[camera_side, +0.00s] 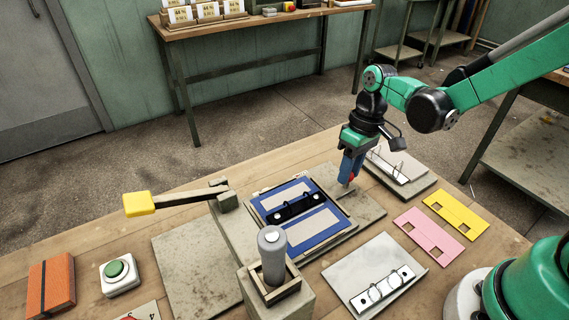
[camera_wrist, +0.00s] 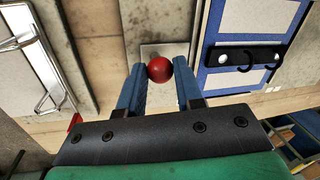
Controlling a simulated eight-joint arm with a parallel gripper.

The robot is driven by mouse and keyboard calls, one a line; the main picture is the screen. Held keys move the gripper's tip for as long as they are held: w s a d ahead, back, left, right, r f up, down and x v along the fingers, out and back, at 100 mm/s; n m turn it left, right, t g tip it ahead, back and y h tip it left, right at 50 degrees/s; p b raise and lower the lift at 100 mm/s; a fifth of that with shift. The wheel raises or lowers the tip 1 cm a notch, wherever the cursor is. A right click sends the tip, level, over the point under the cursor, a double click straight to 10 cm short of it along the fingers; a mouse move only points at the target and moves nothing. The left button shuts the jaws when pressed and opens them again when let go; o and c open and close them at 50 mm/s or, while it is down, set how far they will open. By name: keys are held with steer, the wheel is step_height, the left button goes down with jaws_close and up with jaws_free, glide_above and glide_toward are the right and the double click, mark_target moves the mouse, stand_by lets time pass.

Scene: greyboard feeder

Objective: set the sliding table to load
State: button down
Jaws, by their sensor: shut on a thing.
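My gripper (camera_side: 348,175) points down at the right edge of the grey feeder base. Its blue fingers are shut on a red ball knob, which shows between the fingertips in the wrist view (camera_wrist: 159,69). The sliding table (camera_side: 350,226) appears to be the plate carrying a blue-framed board (camera_side: 314,233) with a black ring mechanism (camera_side: 298,207), left of my gripper. The blue board and ring mechanism (camera_wrist: 243,56) also show at right in the wrist view.
A yellow-handled lever (camera_side: 137,204) reaches out at left. A grey cylinder (camera_side: 272,257) stands in a holder in front. White ring boards (camera_side: 350,268) lie in front and behind my gripper. Pink (camera_side: 428,235) and yellow (camera_side: 456,213) cards lie right. A green button (camera_side: 116,268) sits at left.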

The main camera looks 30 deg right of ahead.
steer(key=shift+d, duration=0.8)
steer(key=c, duration=0.6)
jaws_free()
steer(key=r, duration=0.3)
steer(key=d+r, duration=0.1)
steer(key=r, duration=0.1)
steer(key=shift+w+r, duration=0.15)
steer(key=shift+r, duration=0.15)
